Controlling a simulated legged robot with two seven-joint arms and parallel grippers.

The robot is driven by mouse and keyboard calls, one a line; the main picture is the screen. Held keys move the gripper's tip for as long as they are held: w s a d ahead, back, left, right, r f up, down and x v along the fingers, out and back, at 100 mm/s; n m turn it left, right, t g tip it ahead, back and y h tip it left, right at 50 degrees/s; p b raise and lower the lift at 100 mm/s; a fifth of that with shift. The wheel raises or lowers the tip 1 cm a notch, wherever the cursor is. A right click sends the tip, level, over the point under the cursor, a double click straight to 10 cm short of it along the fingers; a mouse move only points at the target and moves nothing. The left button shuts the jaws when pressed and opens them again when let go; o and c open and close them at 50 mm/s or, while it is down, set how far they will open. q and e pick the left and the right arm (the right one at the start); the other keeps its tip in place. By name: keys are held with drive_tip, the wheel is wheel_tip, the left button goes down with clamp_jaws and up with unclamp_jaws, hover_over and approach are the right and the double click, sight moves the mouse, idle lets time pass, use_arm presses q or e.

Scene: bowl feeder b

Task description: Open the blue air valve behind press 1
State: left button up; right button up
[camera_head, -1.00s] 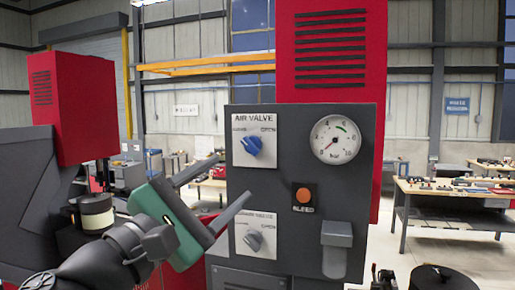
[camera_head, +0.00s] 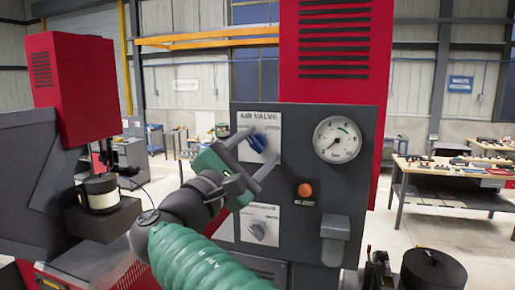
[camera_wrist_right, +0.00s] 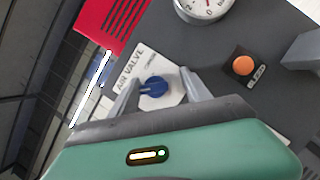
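The blue air valve knob (camera_head: 257,142) sits on a white plate marked AIR VALVE (camera_head: 262,119) on the dark grey panel. My right gripper (camera_head: 258,160) is open in front of it, its two fingers apart. In the right wrist view the blue knob (camera_wrist_right: 154,86) shows between the open fingers (camera_wrist_right: 158,88); I cannot tell whether either finger touches it. Part of the plate is hidden behind the gripper in the head view. My left gripper is not in view.
The panel also carries a pressure gauge (camera_head: 337,139), an orange bleed button (camera_head: 304,190), a second grey knob (camera_head: 258,230) on a white plate below, and a grey protruding handle (camera_head: 335,238). A red cabinet (camera_head: 335,50) stands behind. A workbench (camera_head: 440,190) is at right.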

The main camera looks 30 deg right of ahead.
drive_tip(key=shift+w+a+f, duration=0.15)
drive_tip(key=shift+w+a, duration=0.3)
drive_tip(key=shift+a, duration=0.2)
drive_tip(key=c, duration=0.5)
drive_tip(key=shift+w+a, duration=0.1)
drive_tip(key=shift+a, duration=0.15)
drive_tip(key=shift+c, duration=1.1)
clamp_jaws()
drive_tip(key=shift+s+d, duration=0.2)
drive_tip(key=shift+d, duration=0.1)
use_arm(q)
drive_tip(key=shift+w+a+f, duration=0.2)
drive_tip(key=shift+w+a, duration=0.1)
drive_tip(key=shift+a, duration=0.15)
